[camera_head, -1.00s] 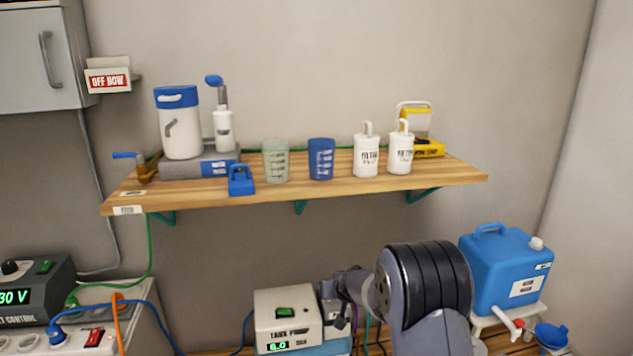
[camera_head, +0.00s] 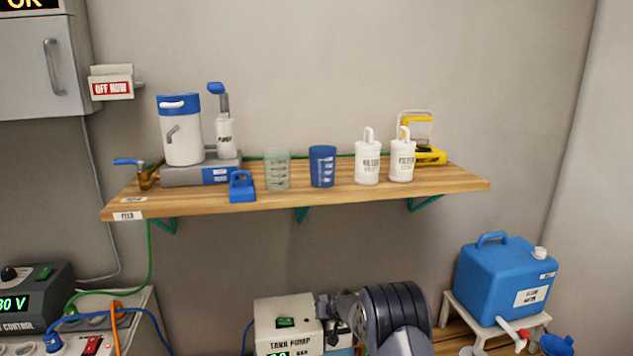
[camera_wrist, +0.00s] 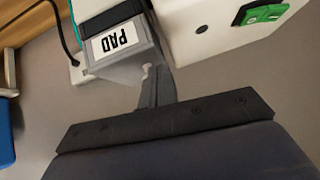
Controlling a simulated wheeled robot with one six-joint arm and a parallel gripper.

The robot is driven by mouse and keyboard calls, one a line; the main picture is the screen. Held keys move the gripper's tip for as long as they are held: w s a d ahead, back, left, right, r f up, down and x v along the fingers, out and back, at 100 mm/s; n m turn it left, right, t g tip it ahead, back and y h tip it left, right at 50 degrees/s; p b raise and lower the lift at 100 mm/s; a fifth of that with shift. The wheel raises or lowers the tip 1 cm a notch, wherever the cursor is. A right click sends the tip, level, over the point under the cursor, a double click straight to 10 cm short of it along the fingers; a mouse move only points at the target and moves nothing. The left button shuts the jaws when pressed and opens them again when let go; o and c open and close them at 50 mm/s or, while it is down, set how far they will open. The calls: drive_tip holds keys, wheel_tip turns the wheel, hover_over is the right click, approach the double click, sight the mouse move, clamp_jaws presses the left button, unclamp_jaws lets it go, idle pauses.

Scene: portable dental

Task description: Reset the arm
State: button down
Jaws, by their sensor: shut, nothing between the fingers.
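My arm (camera_head: 395,312) is low in the head view, in front of the wall below the shelf. My gripper (camera_head: 326,308) is at its left end, beside the white tank pump box (camera_head: 287,318); it is small and partly hidden there. It is shut with nothing held. The wrist view shows a dark bolted plate of mine across the bottom. Beyond it are a grey piece with a PAD label (camera_wrist: 115,40) and a white box with a green switch (camera_wrist: 263,13). I cannot tell whether the gripper touches the pump box.
A wooden shelf (camera_head: 350,198) above holds cups, white bottles and a pump unit. A blue jug (camera_head: 505,280) on a white stand is to the right. A control box (camera_head: 38,297) and power strip with cables are at lower left. The wall between is clear.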

drive_tip(key=shift+f, duration=0.65)
drive_tip(key=shift+r, duration=0.1)
